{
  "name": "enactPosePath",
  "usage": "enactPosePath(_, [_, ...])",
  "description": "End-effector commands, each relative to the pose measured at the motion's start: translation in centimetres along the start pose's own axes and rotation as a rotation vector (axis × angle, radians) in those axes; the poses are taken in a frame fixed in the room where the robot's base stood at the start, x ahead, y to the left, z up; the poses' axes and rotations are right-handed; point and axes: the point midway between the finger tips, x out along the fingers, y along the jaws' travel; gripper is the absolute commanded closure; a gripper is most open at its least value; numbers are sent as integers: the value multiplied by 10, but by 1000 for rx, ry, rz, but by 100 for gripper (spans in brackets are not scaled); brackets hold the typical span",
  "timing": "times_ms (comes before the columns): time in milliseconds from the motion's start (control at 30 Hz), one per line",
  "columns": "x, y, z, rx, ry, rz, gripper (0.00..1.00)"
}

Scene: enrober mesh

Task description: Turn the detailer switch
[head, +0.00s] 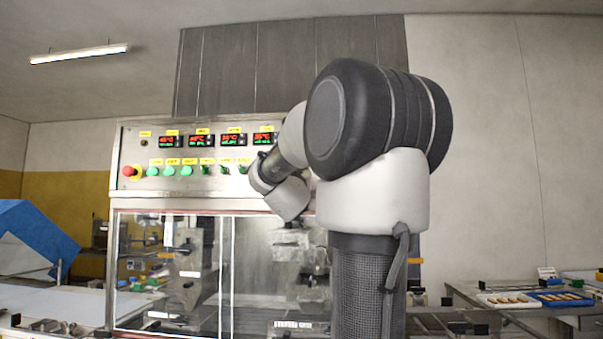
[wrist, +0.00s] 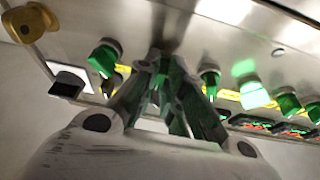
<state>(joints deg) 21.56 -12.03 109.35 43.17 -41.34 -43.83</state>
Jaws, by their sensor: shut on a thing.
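The steel control panel (head: 136,196) carries a row of green buttons and rotary switches below several lit displays. My gripper (wrist: 166,62) is at the panel face, shut on a switch in this row. The fingers hide most of that switch, and green shows between them. One green switch (wrist: 103,57) is just left of the fingers and another (wrist: 210,80) just right, both apart from them. In the head view my wrist covers the right end of the row; a green switch (head: 243,169) shows beside it. The yellow labels are too small to read, so I cannot tell which is the detailer switch.
A red knob (head: 128,171) on a yellow base is at the panel's left end. Clear doors (head: 180,270) are below the panel. Trays of bars (head: 510,300) stand at the right.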

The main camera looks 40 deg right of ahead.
Motion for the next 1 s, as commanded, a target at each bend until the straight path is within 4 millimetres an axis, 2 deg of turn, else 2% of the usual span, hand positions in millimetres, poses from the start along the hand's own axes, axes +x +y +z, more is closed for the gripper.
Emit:
enactPosePath(500, [0,-4,0,355,-1,147,100])
enactPosePath(1000, [0,-5,-1,449,-1,186,100])
